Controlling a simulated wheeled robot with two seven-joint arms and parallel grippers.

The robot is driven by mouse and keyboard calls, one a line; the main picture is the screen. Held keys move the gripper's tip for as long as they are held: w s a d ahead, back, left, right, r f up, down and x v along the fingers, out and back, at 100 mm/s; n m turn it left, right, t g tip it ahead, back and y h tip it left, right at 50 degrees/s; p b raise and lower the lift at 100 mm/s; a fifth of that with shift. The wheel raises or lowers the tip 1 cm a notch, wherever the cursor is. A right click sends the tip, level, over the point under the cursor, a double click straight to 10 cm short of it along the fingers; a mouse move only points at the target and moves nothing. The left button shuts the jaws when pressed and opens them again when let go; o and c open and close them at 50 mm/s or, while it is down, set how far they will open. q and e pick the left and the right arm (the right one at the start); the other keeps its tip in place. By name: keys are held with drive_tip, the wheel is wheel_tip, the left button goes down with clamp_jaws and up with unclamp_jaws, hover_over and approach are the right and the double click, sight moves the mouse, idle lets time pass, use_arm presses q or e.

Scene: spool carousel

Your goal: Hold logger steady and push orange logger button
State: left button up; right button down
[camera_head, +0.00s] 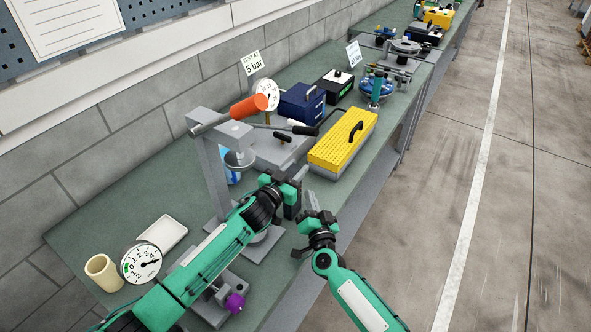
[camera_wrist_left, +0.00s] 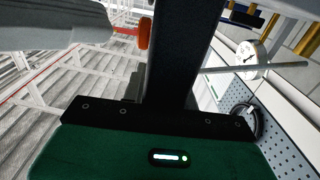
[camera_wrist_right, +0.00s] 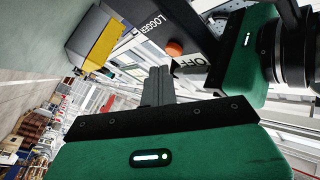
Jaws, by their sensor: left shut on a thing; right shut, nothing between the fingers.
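The logger (camera_wrist_right: 150,22) is a dark box lettered LOGGER, with an orange button (camera_wrist_right: 174,47) in the right wrist view. My left gripper (camera_wrist_left: 160,103) is shut on the logger (camera_wrist_left: 178,55), and the button (camera_wrist_left: 144,33) sticks out from its side in the left wrist view. In the head view the logger (camera_head: 292,210) is a small dark shape beside my left gripper (camera_head: 285,190), and its button cannot be made out. My right gripper (camera_wrist_right: 158,72) is shut and empty, with its fingertips close to the button; a small gap shows. In the head view my right gripper (camera_head: 312,199) is just right of the logger.
A grey press with an orange handle (camera_head: 248,106) stands behind my left gripper. A yellow-topped box (camera_head: 342,141) and a navy case (camera_head: 301,104) stand farther along the bench. A gauge (camera_head: 141,263), white tray (camera_head: 162,233) and tan cup (camera_head: 103,272) are at near left.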

drive_tip(key=shift+a, duration=0.1)
idle(0.4)
drive_tip(key=shift+w+a, duration=0.25)
drive_tip(key=shift+a, duration=0.05)
drive_tip(key=shift+w+a, duration=0.25)
drive_tip(key=shift+a, duration=0.15)
idle(0.7)
drive_tip(key=shift+s+d, duration=0.5)
drive_tip(key=shift+d, duration=0.3)
drive_tip(key=s+d, duration=0.3)
drive_tip(key=d, duration=0.2)
drive_tip(key=shift+s, duration=0.2)
idle(0.4)
use_arm(q)
drive_tip(key=o, duration=1.1)
